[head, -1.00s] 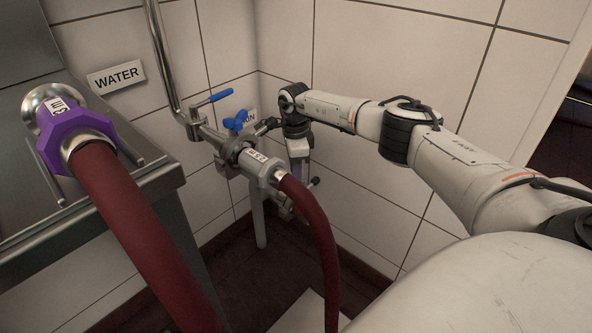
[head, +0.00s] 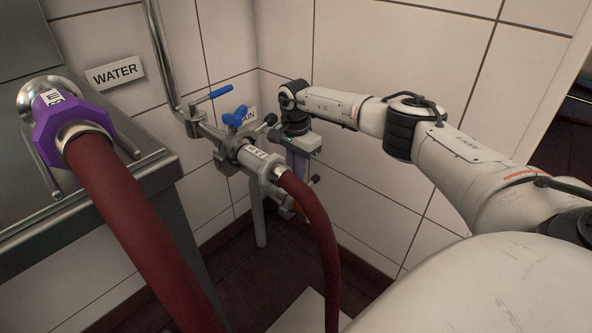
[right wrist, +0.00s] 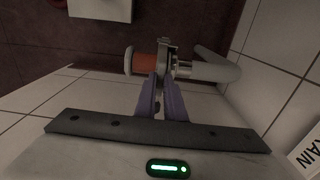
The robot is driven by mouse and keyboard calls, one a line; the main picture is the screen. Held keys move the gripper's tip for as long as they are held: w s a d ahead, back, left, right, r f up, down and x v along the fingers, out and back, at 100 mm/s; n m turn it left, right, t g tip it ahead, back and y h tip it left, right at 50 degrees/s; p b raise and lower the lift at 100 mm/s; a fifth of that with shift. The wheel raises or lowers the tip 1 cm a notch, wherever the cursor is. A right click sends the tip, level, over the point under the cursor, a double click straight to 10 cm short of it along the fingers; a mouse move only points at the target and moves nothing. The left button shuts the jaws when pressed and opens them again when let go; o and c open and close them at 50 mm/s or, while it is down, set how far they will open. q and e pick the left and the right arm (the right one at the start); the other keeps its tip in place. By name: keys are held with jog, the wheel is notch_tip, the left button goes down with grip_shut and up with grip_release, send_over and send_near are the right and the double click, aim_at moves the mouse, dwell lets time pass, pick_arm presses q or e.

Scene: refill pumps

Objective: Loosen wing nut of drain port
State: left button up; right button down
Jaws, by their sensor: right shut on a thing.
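The drain port (head: 285,203) is a low clamped joint on the wall pipework, partly hidden in the head view behind a dark red hose. In the right wrist view its clamp (right wrist: 163,62) sits around an orange-brown seal or end (right wrist: 150,63) beside a grey pipe. My right gripper (right wrist: 160,92) points down at it with purple fingers, shut on the small wing nut at the clamp; the nut itself is mostly hidden between the fingers. In the head view the right gripper (head: 298,170) is right of the grey hose coupling. My left gripper is not in view.
A dark red hose (head: 325,240) hangs from the grey coupling (head: 258,158). Blue valve handles (head: 221,91) sit above it. A second hose with a purple coupling (head: 70,122) lies over the steel counter at left. Tiled walls close the corner.

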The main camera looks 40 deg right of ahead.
dwell(0.5)
jog(key=c, duration=1.8)
grip_release()
jog(key=shift+c, duration=0.2)
jog(key=shift+r, duration=0.15)
